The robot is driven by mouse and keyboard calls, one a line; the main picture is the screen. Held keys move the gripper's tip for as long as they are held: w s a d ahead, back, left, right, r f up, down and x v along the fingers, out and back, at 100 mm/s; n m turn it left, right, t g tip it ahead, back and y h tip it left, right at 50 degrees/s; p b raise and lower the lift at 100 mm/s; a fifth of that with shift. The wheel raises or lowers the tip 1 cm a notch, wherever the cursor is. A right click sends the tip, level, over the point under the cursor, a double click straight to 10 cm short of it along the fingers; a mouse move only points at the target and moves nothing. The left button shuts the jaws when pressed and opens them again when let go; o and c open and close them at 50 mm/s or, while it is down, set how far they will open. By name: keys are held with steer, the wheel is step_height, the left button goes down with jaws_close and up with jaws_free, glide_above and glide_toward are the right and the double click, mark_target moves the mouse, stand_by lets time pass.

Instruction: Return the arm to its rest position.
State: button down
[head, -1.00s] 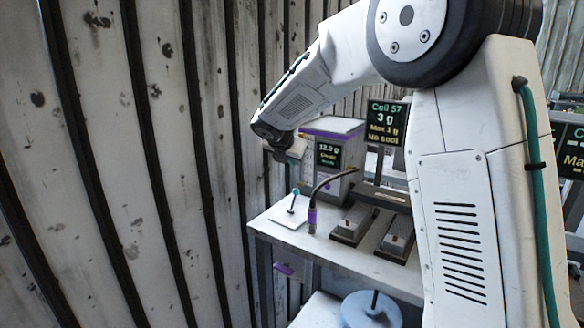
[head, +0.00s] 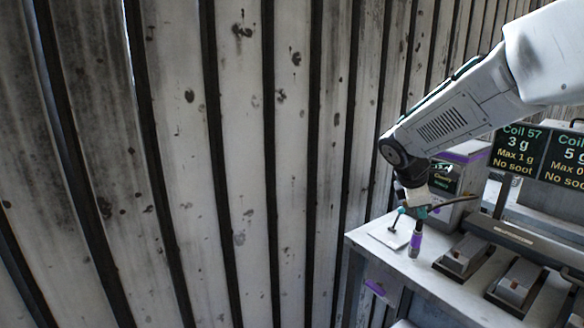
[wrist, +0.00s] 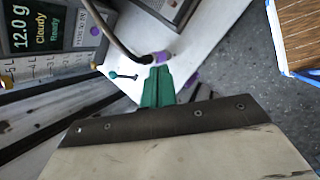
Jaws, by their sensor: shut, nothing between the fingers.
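My arm reaches in from the right in the head view. My gripper (head: 418,211) hangs over the left end of the bench, pointing down. In the wrist view its green fingers (wrist: 157,84) are together with nothing between them. A purple-banded wand (head: 414,242) with a dark bent hose stands upright on the bench below my gripper. In the wrist view the wand's purple band (wrist: 162,57) shows just beyond the fingertips. I cannot tell whether they touch.
The bench (head: 372,262) also holds a small tool on a white pad (head: 389,236), a grey box with a display (head: 458,180) and coil blocks (head: 517,284). Signs (head: 519,150) stand behind. A corrugated wall (head: 180,160) fills the left side.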

steer(key=s+a+r+m+y, duration=0.1)
steer(key=s+m, duration=0.6)
steer(key=s, duration=1.1)
steer(key=s+a+r+m+g+y, duration=0.1)
steer(key=s+a+m+y, duration=0.3)
steer(key=s, duration=1.4)
steer(key=m, duration=0.4)
steer(key=shift+a+r+g, duration=0.2)
steer(key=shift+r+g, duration=0.05)
steer(key=shift+g, duration=0.05)
